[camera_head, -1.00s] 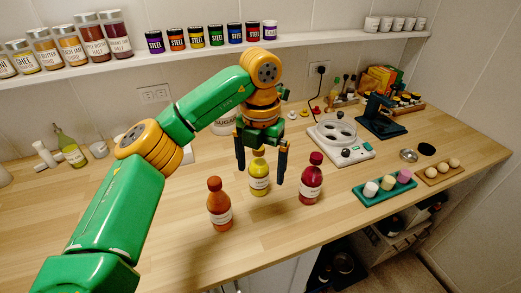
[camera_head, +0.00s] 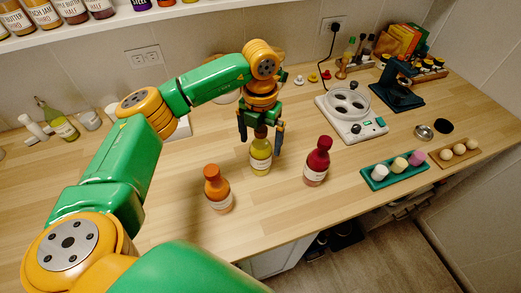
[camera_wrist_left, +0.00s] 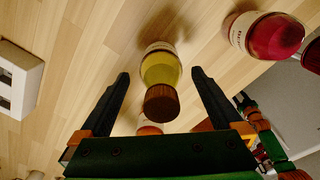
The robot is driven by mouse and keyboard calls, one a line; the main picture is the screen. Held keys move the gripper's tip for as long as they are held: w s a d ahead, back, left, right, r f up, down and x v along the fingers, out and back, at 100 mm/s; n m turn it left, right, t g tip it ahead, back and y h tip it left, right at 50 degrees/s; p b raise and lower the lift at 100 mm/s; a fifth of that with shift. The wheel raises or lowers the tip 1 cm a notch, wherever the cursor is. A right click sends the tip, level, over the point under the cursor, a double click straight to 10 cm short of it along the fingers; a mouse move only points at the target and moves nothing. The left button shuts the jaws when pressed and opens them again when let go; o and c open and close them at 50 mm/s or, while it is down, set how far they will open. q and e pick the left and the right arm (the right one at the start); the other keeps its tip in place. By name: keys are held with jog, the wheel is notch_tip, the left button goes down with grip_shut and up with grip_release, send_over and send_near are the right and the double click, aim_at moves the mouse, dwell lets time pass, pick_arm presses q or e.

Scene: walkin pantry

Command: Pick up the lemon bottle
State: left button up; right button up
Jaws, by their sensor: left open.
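The lemon bottle (camera_head: 261,162) is a yellow bottle with a brown cap and a pale label. It stands upright on the wooden counter, between an orange bottle (camera_head: 218,191) and a dark red bottle (camera_head: 317,164). My left gripper (camera_head: 261,147) is open, with its dark fingers on either side of the bottle's upper part in the head view. In the left wrist view the yellow bottle (camera_wrist_left: 161,68) lies between the open fingers, its cap towards the palm. I see no grip on it. My right gripper is out of view.
A white appliance (camera_head: 352,113) and a dark blue device (camera_head: 397,86) stand at the back right. A teal tray (camera_head: 396,171) with pastel pieces lies right of the bottles. A shelf (camera_head: 110,24) with jars runs above.

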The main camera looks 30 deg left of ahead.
pick_arm(q)
jog(key=shift+d, duration=0.1)
jog(key=c, duration=1.2)
grip_shut()
